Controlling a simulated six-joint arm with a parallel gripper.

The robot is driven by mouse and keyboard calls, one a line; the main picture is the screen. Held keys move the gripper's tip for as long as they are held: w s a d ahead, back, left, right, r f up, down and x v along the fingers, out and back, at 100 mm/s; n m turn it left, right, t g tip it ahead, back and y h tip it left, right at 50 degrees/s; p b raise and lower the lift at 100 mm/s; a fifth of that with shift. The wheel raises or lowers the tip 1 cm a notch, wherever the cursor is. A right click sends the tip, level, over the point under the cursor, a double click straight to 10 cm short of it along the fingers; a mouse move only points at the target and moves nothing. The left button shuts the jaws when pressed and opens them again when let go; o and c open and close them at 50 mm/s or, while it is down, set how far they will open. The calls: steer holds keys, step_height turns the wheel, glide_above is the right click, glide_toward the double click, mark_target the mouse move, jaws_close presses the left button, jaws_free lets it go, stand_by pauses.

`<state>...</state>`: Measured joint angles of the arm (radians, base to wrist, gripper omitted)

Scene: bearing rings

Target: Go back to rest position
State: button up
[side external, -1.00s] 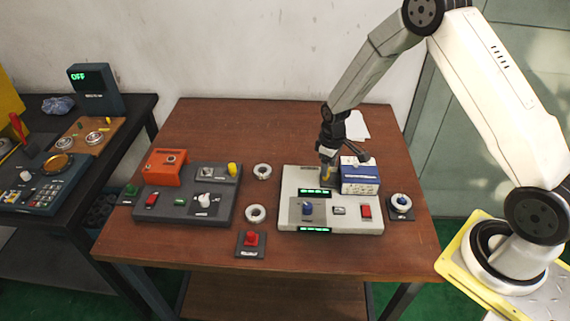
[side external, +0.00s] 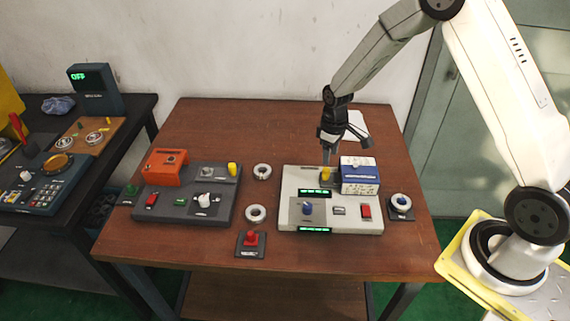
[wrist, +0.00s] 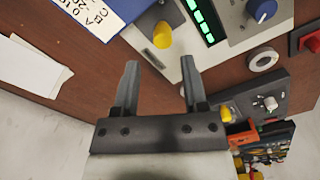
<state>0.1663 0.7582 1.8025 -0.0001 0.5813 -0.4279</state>
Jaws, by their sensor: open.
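My gripper (side external: 346,152) is open and empty. It hangs just above the back edge of the white control box (side external: 290,218), close to the yellow knob (side external: 326,173) and the blue-topped box (side external: 360,174). In the wrist view my gripper (wrist: 158,85) shows two spread fingers with nothing between them. The yellow knob (wrist: 162,36) lies beyond the fingertips there, apart from them. Two pale bearing rings lie on the table between the boxes, one farther back (side external: 262,171) and one nearer (side external: 255,213).
A dark control box (side external: 222,212) with an orange block (side external: 165,166) stands at left. White paper (side external: 357,125) lies behind my gripper. The back left of the wooden table (side external: 230,125) is clear.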

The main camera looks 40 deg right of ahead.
steer(key=shift+s+a+r, duration=0.25)
steer(key=shift+r, duration=0.2)
steer(key=s+a+r+m+t, duration=0.1)
steer(key=s+a+r, duration=0.2)
steer(key=s+r, duration=0.2)
steer(key=s+a+r+m+t, duration=0.1)
steer(key=s+a+r, duration=0.3)
steer(key=s, duration=0.7)
steer(key=shift+r+m+t, duration=0.3)
steer(key=shift+r+m, duration=0.2)
steer(key=shift+r, duration=0.1)
steer(key=shift+w, duration=0.1)
